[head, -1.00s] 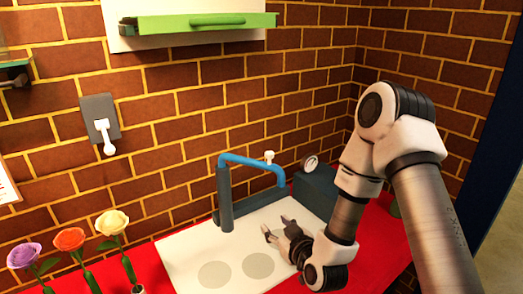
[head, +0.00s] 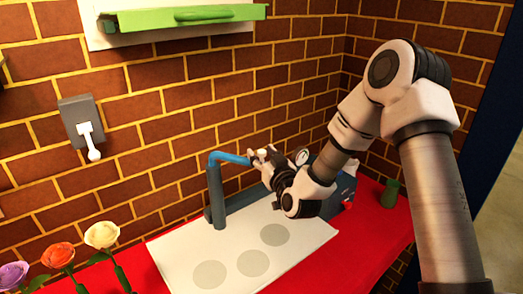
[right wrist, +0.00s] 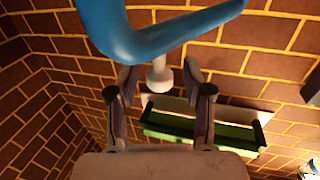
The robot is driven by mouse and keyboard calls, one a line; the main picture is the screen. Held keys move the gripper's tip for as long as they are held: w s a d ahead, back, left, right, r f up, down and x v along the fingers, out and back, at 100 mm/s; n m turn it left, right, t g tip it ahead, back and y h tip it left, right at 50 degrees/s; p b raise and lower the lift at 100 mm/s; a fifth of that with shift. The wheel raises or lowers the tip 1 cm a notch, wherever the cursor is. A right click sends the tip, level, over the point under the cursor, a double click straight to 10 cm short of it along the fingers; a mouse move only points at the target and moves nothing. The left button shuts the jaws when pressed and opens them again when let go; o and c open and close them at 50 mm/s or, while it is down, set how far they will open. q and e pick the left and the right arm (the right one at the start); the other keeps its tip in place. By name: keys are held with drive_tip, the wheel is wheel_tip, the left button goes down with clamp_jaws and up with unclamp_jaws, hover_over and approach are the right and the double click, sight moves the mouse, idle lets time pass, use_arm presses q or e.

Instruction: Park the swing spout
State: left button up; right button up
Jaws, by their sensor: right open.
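The swing spout is a blue pipe (head: 232,158) on a dark blue upright post (head: 217,198), standing at the back of a pale board. A small white knob (right wrist: 160,76) sits on the spout. My right gripper (head: 262,160) is at the spout, on its right side. In the right wrist view its two fingers (right wrist: 160,88) are open, one on each side of the knob, with gaps showing between knob and fingers. The blue pipe (right wrist: 160,30) crosses the top of that view. My gripper hides the spout's outer end in the head view. My left gripper is not in view.
The pale board (head: 180,255) bears several grey discs on a red table (head: 375,235). A blue box (head: 343,188) with a gauge (head: 302,157) and a green cup (head: 390,193) stand right. Flowers (head: 102,236) stand left. A lever switch (head: 82,122) and green-fronted fixture (head: 185,18) are on the brick wall.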

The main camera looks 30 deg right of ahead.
drive_tip(key=shift+w+d, duration=0.1)
drive_tip(key=shift+w, duration=0.2)
clamp_jaws()
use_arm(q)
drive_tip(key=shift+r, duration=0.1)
